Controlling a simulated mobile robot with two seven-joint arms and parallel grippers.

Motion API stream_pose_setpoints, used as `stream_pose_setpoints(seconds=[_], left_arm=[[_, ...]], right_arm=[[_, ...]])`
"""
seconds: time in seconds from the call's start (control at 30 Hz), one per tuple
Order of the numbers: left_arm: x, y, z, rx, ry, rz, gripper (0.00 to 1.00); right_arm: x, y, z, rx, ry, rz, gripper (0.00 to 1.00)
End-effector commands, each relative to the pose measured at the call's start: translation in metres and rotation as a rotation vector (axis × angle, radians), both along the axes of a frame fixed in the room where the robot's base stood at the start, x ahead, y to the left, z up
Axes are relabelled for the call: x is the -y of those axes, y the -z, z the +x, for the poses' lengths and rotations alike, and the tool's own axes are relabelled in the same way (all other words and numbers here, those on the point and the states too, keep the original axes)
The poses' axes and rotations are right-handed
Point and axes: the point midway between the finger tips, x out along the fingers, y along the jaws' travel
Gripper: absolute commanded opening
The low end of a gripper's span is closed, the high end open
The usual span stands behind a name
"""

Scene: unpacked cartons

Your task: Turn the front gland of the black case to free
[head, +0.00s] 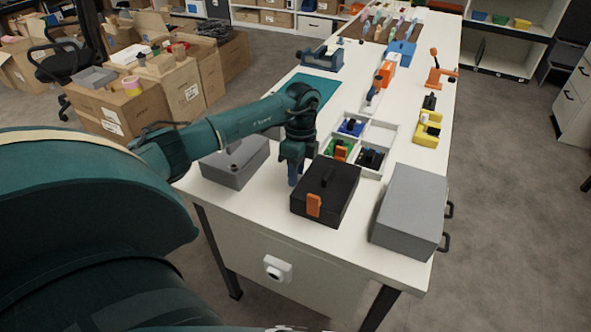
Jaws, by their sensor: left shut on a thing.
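The black case (324,195) stands near the front edge of the white table. It has a black handle on its lid and an orange latch (314,205) on the face towards me. My left gripper (292,182) points down at the left side of the case, close against it. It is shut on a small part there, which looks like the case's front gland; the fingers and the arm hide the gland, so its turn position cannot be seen. My right gripper is not in view.
A grey case (235,162) stands left of the gripper, under my left forearm. A larger grey box (411,209) stands right of the black case with a narrow gap between. Behind is a white divided tray (378,132) with small parts. A yellow holder (427,129) is farther right.

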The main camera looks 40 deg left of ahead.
Motion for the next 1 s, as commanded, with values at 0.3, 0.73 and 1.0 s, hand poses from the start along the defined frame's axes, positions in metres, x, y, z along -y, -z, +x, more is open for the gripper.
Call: stream_pose_setpoints(seconds=[0.3,0.73,1.0], left_arm=[[-0.001,0.004,0.006,-0.218,-0.002,-0.052,0.00],[-0.001,0.002,0.006,-0.331,0.001,-0.079,0.00],[-0.002,0.002,0.006,-0.329,0.001,-0.079,0.29]], right_arm=[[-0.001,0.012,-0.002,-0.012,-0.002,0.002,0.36],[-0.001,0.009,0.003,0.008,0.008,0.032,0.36],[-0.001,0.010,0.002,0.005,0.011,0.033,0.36]])
